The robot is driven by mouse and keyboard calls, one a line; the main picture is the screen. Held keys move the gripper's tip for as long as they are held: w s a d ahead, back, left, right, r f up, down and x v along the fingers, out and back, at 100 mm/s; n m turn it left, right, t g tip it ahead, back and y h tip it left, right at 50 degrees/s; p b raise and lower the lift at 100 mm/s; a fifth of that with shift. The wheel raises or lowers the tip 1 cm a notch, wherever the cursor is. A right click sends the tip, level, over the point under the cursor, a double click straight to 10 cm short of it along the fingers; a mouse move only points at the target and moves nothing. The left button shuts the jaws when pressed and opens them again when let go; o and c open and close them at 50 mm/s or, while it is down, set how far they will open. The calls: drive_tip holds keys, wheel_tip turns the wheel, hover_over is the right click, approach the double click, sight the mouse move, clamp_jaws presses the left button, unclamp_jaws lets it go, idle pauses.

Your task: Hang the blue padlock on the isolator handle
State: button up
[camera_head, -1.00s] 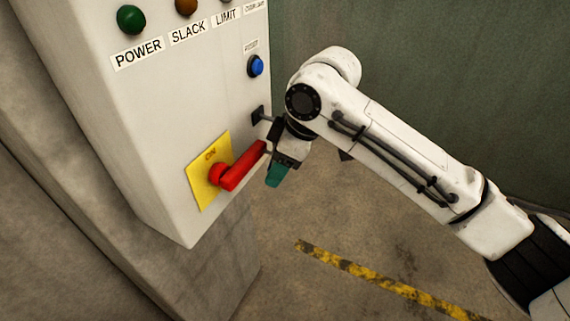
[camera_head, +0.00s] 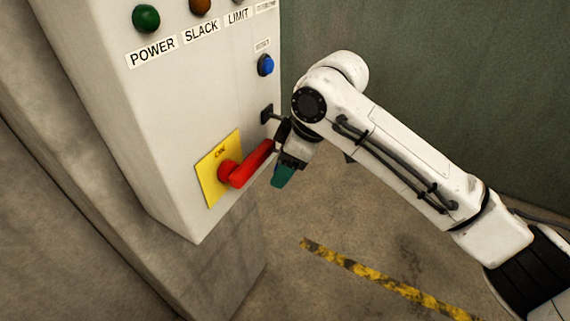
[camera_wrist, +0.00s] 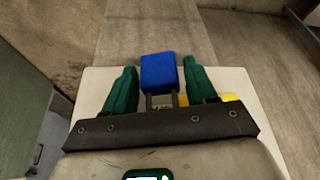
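The blue padlock (camera_wrist: 159,72) shows in the wrist view between the two green fingers of my gripper (camera_wrist: 160,80). Its body lies towards the fingertips and its grey shackle (camera_wrist: 149,103) towards the gripper's palm. In the head view my gripper (camera_head: 283,174) is just right of the free end of the red isolator handle (camera_head: 250,165), and the padlock is hidden there. The handle sits on a yellow plate (camera_head: 211,183) on the cabinet front and points up and right. I cannot tell whether the shackle touches the handle.
The pale cabinet (camera_head: 160,130) carries lamps, labels and a blue button (camera_head: 265,65). A small black bracket (camera_head: 266,114) sticks out at its right edge, just above my gripper. Open floor with a yellow-black stripe (camera_head: 380,280) lies below right.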

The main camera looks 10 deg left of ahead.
drive_tip(key=o, duration=0.3)
drive_tip(key=b+v, duration=0.1)
drive_tip(key=v, duration=1)
drive_tip(key=s+d+f+m+t+y, duration=0.1)
drive_tip(key=s+d+f+m, duration=0.15)
drive_tip(key=f, duration=0.45)
drive_tip(key=s+d+f+m+t+y, duration=0.1)
drive_tip(key=s+d+f+m, duration=0.15)
drive_tip(key=f, duration=0.45)
drive_tip(key=s+d+f+m, duration=0.1)
drive_tip(key=s+f+m, duration=0.15)
drive_tip(key=f, duration=0.35)
drive_tip(key=s+d+f+m+h, duration=0.3)
drive_tip(key=s+d+f+m, duration=0.4)
drive_tip(key=s+d+f, duration=0.75)
drive_tip(key=s+d+m+h, duration=0.1)
drive_tip(key=s+d, duration=0.2)
drive_tip(key=s, duration=0.1)
drive_tip(key=s+d+f+m+g+h, duration=0.1)
drive_tip(key=s+d, duration=0.2)
drive_tip(key=s, duration=0.2)
drive_tip(key=s+d+f+m+h, duration=0.1)
drive_tip(key=s+d, duration=0.3)
drive_tip(key=shift+s+h, duration=0.2)
drive_tip(key=shift+h, duration=0.2)
